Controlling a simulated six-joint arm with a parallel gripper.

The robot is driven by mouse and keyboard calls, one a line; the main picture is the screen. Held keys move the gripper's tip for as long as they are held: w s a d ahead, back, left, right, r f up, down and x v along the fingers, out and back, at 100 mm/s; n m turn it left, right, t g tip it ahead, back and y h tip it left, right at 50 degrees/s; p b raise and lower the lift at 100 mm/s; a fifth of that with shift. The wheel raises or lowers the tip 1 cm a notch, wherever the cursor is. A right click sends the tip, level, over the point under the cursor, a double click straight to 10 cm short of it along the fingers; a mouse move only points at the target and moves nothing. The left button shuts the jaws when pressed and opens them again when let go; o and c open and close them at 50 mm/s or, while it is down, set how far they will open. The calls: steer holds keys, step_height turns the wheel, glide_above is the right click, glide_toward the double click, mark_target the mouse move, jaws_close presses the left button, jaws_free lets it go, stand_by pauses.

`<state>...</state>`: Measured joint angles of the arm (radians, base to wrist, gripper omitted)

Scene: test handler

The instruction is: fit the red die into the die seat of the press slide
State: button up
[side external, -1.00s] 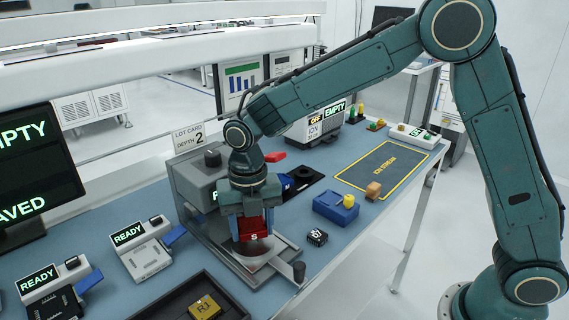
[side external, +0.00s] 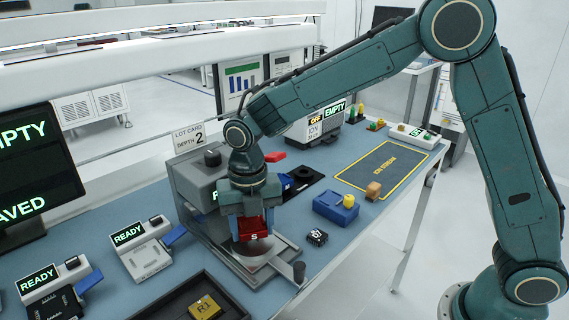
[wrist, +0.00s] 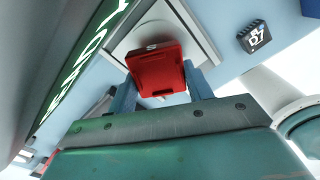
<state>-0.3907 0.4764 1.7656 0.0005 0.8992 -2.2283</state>
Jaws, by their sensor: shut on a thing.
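My gripper (side external: 250,228) points down and is shut on the red die (side external: 254,229), which carries an S mark. The die also fills the middle of the wrist view (wrist: 156,72), between my two fingers. It is over the press slide (side external: 286,252), a grey plate drawn out in front of the grey press (side external: 196,185). A round grey part of the slide shows just below the die in the side view. The die seat is hidden under the die, and I cannot tell whether the die touches it.
A small black block marked D7 (side external: 317,237) lies right of the slide. A blue box with a yellow knob (side external: 336,207) stands further right. A dark tray with a yellow block R1 (side external: 204,307) is in front. The press body stands close behind my gripper.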

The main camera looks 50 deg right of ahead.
steer(key=shift+f, duration=0.4)
stand_by(0.6)
